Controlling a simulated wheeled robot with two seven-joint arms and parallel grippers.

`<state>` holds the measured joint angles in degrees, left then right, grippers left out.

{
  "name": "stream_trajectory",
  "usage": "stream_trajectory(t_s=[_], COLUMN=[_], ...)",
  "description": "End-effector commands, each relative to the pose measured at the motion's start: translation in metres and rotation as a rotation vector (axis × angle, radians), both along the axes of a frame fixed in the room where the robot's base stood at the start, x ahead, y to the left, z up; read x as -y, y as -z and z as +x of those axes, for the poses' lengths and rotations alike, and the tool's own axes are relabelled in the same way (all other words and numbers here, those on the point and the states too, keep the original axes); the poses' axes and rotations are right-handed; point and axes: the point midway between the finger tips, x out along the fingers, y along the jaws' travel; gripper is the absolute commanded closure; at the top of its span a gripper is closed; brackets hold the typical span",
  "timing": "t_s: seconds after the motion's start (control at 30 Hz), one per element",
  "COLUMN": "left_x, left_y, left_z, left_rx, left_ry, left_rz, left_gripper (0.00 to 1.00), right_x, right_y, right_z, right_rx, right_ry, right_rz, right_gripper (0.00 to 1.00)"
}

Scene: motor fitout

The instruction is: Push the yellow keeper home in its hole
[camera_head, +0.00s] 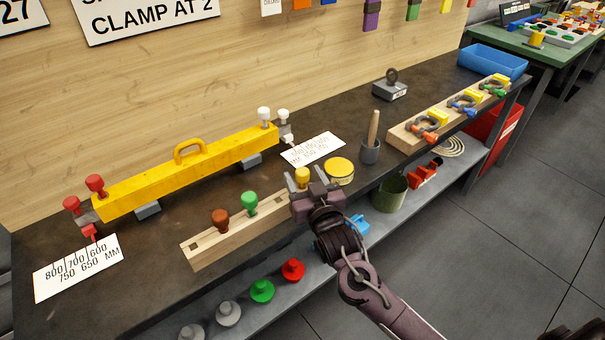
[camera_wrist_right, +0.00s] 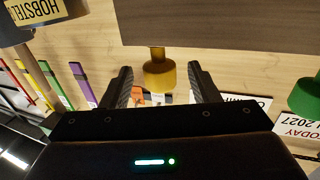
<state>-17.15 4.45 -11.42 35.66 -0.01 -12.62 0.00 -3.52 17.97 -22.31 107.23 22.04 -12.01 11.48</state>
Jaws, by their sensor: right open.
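The yellow keeper (camera_head: 302,174) stands at the right end of the pale wooden block (camera_head: 240,222) on the bench. In the upside-down right wrist view, the yellow keeper (camera_wrist_right: 159,75) shows a wide round head and a narrower stem running to the block (camera_wrist_right: 220,27). The hole itself is hidden. My right gripper (camera_head: 302,183) is open, with one finger on each side of the keeper; the wrist view shows gaps between the fingers (camera_wrist_right: 162,82) and the head. My left gripper is not in view.
A yellow round tin (camera_head: 340,170) is close to the right. A yellow beam (camera_head: 185,170) lies behind. The bench's front edge runs just in front of the block.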

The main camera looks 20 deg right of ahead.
Motion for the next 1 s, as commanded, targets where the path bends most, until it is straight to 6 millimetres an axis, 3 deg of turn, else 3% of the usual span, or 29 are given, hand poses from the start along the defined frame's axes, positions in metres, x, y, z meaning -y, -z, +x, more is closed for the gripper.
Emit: stream_trajectory(t_s=[0.2,0.47,0.8,1.0], left_x=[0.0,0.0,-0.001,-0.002], left_y=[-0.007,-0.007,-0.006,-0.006], left_z=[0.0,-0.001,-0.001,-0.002], left_rx=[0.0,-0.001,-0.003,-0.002], left_ry=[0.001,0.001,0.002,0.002], left_rz=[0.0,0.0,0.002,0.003], left_gripper=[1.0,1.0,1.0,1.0], right_x=[-0.001,-0.001,-0.001,-0.001], right_y=[-0.001,0.0,0.0,0.0], right_z=[0.026,0.028,0.028,0.028], right_rx=[-0.001,-0.002,-0.002,-0.001], right_ry=[-0.001,-0.001,-0.001,-0.001], right_rz=[0.001,0.001,0.0,0.0], right_gripper=[0.45,0.46,0.91,0.93])
